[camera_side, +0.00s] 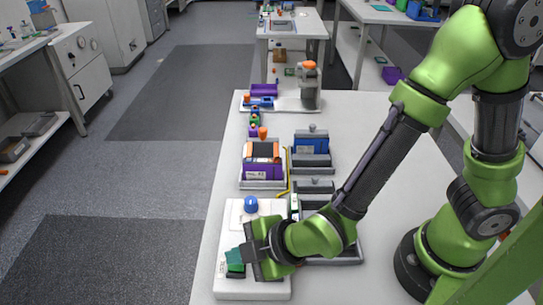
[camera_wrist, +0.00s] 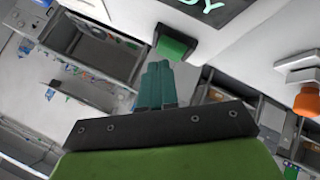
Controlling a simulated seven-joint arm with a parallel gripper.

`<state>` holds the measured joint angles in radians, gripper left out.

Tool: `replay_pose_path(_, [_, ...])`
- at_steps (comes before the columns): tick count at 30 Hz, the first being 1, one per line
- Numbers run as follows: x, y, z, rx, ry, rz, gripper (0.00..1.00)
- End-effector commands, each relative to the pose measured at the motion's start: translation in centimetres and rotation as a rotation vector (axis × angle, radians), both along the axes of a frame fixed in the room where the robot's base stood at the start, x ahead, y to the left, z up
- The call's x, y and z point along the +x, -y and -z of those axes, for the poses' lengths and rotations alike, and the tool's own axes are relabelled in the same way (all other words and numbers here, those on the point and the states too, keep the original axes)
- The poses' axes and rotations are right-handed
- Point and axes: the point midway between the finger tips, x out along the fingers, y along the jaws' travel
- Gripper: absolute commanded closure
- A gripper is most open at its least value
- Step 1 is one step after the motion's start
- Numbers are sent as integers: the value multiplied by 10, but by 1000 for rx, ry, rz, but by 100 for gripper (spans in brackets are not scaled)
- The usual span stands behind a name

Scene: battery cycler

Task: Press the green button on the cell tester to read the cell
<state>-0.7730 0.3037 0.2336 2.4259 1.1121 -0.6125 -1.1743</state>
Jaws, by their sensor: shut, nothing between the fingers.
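The cell tester is a white unit (camera_side: 225,288) at the near left of the table in the side view, with a blue dome (camera_side: 250,204) on it. In the wrist view its green button (camera_wrist: 177,45) sits in a dark surround on a white face. A dark display (camera_wrist: 212,8) beside it shows green letters ending in "DY", partly cut off. My gripper (camera_side: 235,257) is over the tester. Its teal fingers (camera_wrist: 158,78) are shut together and empty, with tips right at the button's edge in the wrist view. I cannot tell whether they touch it.
A grey tray with a purple-labelled box (camera_side: 262,168) and a holder with a blue block (camera_side: 311,145) stand behind the tester. A grey container with an orange top (camera_side: 309,85) is at the far end. The table's left edge is close to the tester.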

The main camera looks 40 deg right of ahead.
Motion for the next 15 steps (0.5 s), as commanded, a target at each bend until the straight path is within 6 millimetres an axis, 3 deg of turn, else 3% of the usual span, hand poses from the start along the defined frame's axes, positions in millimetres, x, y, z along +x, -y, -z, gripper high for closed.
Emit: replay_pose_path(15, [0, 0, 5, -1, 1, 0, 100])
